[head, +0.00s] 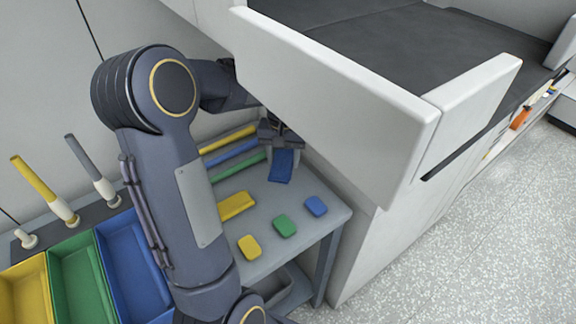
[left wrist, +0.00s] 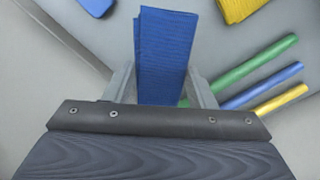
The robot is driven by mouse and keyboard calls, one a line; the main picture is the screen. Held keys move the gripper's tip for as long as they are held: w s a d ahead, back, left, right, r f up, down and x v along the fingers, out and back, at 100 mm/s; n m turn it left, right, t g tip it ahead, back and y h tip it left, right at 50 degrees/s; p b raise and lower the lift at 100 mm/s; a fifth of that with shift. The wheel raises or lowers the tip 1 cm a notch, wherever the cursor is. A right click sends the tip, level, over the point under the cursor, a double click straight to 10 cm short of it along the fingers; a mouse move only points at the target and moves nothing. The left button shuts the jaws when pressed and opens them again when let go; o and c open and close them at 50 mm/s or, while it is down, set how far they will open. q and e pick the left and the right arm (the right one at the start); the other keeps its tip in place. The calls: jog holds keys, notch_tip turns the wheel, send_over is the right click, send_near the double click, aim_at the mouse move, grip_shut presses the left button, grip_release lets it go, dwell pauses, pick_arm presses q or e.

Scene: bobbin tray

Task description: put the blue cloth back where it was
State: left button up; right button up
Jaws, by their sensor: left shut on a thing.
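The blue cloth (head: 281,166) hangs folded from my left gripper (head: 280,143) at the back right of the grey table. My left gripper is shut on it. In the left wrist view the cloth (left wrist: 161,55) stands between the two fingers (left wrist: 161,92), with the table surface beyond it. I cannot tell whether its lower end touches the table. A yellow folded cloth (head: 237,206) lies on the table in front and to the left; its edge also shows in the left wrist view (left wrist: 240,8). My right gripper is not in view.
Yellow, blue and green rods (head: 237,163) lie at the table's back. Yellow, green and blue blocks (head: 284,225) lie along the front. Yellow, green and blue bins (head: 73,275) and upright pegs (head: 105,190) stand at left. A white cabinet wall (head: 335,95) rises close on the right.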

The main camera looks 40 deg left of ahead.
aim_at(287, 159)
pick_arm(q)
jog(key=w+f, duration=0.1)
jog(key=f, duration=0.1)
jog(key=w+a+f, duration=0.1)
jog(key=w+f, duration=0.1)
jog(key=shift+w+a+f, duration=0.15)
jog(key=shift+a+f, duration=0.05)
jog(key=shift+f, duration=1.65)
jog(key=shift+f, duration=0.2)
jog(key=o, duration=0.9)
jog(key=shift+o, duration=0.2)
jog(key=shift+r, duration=0.2)
